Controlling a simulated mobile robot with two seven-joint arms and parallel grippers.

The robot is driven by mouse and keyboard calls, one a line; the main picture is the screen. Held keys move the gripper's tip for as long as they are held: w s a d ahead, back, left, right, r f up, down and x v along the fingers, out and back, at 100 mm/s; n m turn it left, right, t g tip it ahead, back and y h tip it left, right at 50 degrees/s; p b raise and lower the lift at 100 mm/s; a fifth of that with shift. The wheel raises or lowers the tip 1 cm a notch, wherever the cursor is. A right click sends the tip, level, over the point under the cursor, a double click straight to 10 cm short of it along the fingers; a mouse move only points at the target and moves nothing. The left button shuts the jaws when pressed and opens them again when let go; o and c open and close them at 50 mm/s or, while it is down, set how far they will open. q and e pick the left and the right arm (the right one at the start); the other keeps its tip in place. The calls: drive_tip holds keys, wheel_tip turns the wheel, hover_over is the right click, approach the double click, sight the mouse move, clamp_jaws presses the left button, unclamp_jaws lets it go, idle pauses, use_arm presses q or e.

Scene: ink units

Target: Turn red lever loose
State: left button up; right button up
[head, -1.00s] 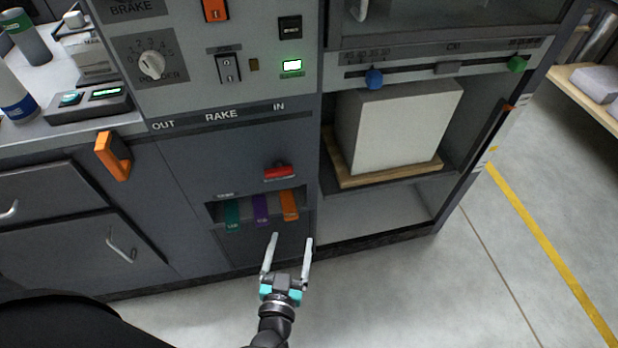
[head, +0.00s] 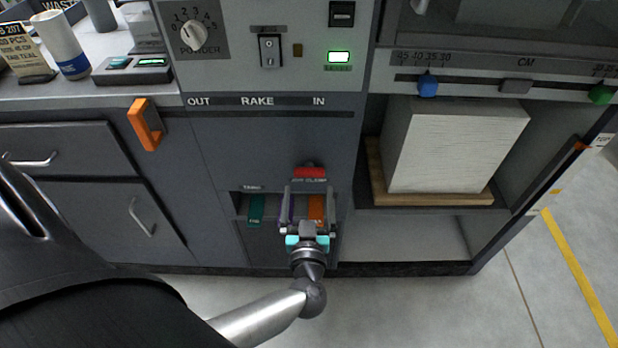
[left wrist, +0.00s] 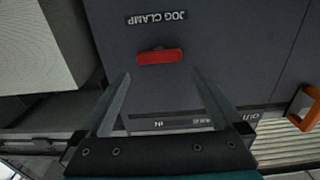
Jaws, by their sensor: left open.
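The red lever (head: 309,172) is a short horizontal bar on the dark cabinet front, above a "JOG CLAMP" label. It also shows in the left wrist view (left wrist: 160,57), ahead of the fingertips and between their lines. My left gripper (head: 306,188) is open and empty, just below the lever in the head view and in front of the label. In the left wrist view its two fingers (left wrist: 160,80) are spread wide, one on each side, and do not visibly touch the lever. My right gripper is not in view.
Below the lever is a recess with a green tab (head: 256,209) and an orange tab (head: 317,208), partly behind my gripper. An orange handle (head: 146,124) sticks out at left. A pale block (head: 455,148) stands on a wooden board in the right bay.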

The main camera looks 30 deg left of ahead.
sight(309, 174)
use_arm(q)
drive_tip(key=b+x, duration=0.1)
drive_tip(key=x, duration=0.3)
drive_tip(key=shift+w+a, duration=0.1)
drive_tip(key=shift+w, duration=0.1)
drive_tip(key=shift+b+x, duration=0.45)
drive_tip(key=shift+x, duration=0.55)
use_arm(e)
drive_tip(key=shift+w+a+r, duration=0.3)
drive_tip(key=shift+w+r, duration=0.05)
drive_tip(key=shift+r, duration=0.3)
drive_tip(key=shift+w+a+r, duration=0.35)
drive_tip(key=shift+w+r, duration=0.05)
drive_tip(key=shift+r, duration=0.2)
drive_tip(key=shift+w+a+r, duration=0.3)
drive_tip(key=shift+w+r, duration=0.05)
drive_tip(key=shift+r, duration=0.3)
use_arm(q)
drive_tip(key=shift+c, duration=0.4)
drive_tip(key=c, duration=1)
